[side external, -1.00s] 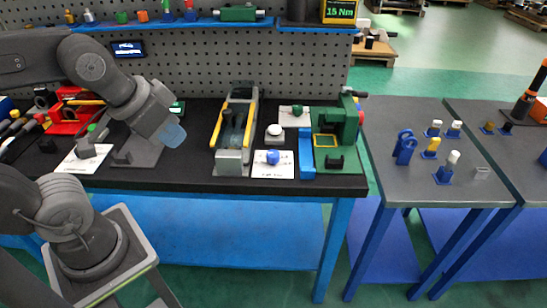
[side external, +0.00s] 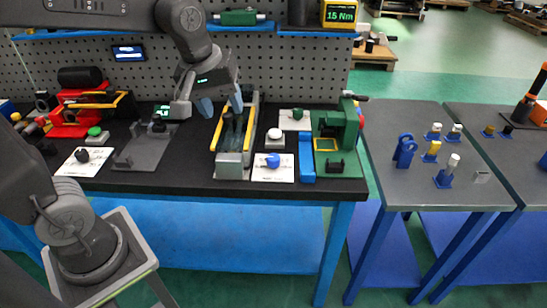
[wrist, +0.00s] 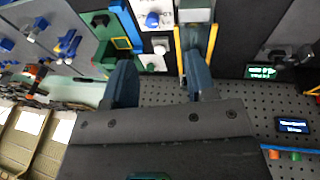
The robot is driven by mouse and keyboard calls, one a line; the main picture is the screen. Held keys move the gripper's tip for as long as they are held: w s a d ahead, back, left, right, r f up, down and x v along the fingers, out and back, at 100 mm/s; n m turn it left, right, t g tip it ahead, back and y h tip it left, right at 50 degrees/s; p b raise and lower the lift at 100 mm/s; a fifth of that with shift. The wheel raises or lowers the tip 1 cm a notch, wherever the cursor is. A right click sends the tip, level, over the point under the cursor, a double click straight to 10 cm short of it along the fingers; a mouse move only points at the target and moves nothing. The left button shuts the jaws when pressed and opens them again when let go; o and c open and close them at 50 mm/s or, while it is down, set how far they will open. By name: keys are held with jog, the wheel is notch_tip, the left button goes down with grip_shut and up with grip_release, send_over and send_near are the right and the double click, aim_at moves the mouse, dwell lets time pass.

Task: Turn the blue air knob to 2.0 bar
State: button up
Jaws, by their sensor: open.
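The blue knob (side external: 272,160) sits on a white plate (side external: 280,175) near the front edge of the black bench. The plate's scale is too small to read. The knob also shows at the top of the wrist view (wrist: 152,19). My gripper (side external: 221,106) is open and empty, raised above the back part of the yellow-railed fixture (side external: 229,160), to the left of and behind the knob. In the wrist view its two dark blue fingers (wrist: 160,62) stand wide apart, with the knob beyond them.
A white round button (side external: 275,133) and a green knob (side external: 298,114) stand behind the blue knob. A blue block (side external: 306,156) and a green fixture (side external: 345,130) stand to its right. A black knob (side external: 83,156) on another white plate lies far left.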

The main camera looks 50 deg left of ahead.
jog(key=shift+o, duration=1)
jog(key=w+a+f+n+g, duration=0.1)
jog(key=w+f+n, duration=0.3)
jog(key=w+n, duration=0.3)
jog(key=shift+w+a+g, duration=0.35)
jog(key=shift+w+g, duration=0.05)
jog(key=shift+w, duration=0.8)
jog(key=n+g, duration=0.2)
jog(key=n, duration=0.4)
send_near(273, 157)
notch_tip(273, 157, down, 10)
jog(key=shift+a+f, duration=0.1)
jog(key=shift+f, duration=0.1)
jog(key=c, duration=0.9)
